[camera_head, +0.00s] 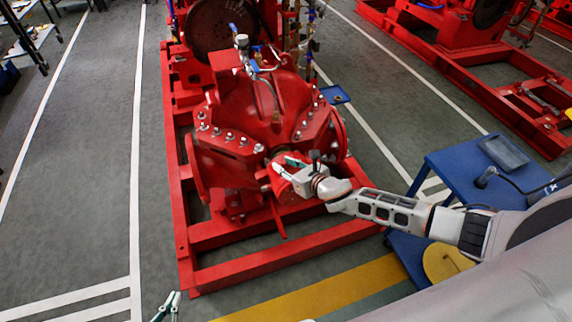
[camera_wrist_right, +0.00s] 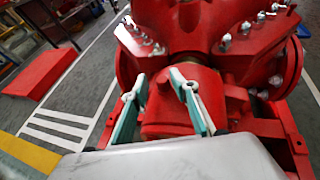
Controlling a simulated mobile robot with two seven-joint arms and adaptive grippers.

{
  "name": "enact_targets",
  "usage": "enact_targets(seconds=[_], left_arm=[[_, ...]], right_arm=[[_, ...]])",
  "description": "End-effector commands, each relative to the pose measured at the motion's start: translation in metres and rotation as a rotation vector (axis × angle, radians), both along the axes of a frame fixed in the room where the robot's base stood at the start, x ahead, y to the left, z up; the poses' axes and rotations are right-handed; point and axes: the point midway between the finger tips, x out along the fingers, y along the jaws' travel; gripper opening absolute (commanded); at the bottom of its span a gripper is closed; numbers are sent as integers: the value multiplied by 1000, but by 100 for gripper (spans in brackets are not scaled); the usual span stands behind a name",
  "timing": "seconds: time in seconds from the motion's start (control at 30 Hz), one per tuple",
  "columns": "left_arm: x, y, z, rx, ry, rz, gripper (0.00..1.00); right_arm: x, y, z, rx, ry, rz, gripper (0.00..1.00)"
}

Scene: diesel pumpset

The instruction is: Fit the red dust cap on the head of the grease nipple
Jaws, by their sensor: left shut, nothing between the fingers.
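The red pump (camera_head: 265,120) fills the middle of the head view. My right gripper (camera_head: 286,166) is at its near side, in front of the bearing housing. In the right wrist view its two green-and-white fingers (camera_wrist_right: 159,82) stand apart, with the red housing (camera_wrist_right: 185,110) behind the gap. I see nothing held between them, and cannot tell whether the tips touch the housing. My left gripper (camera_head: 167,305) is shut and empty at the bottom left edge of the head view, over the floor. I cannot make out the red dust cap or the grease nipple in either view.
A blue table (camera_head: 455,172) with a grey tray (camera_head: 503,152) stands right of the pump. The pump sits on a red base frame (camera_head: 235,268). Bolts with nuts (camera_head: 230,137) stick up along the casing flange. The floor at left (camera_head: 85,200) is clear.

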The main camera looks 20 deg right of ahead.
Motion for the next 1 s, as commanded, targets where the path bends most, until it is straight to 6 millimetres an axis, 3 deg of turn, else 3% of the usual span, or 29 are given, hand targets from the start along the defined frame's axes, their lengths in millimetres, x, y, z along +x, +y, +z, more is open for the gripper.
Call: enact_targets(seconds=[0.43,1.0], left_arm=[[0,0,1,1,-1,0,0],[0,0,1,0,-1,0,0]], right_arm=[[-10,-9,-1,-7,5,-5,33],[-92,-34,39,-5,1,-3,33]])
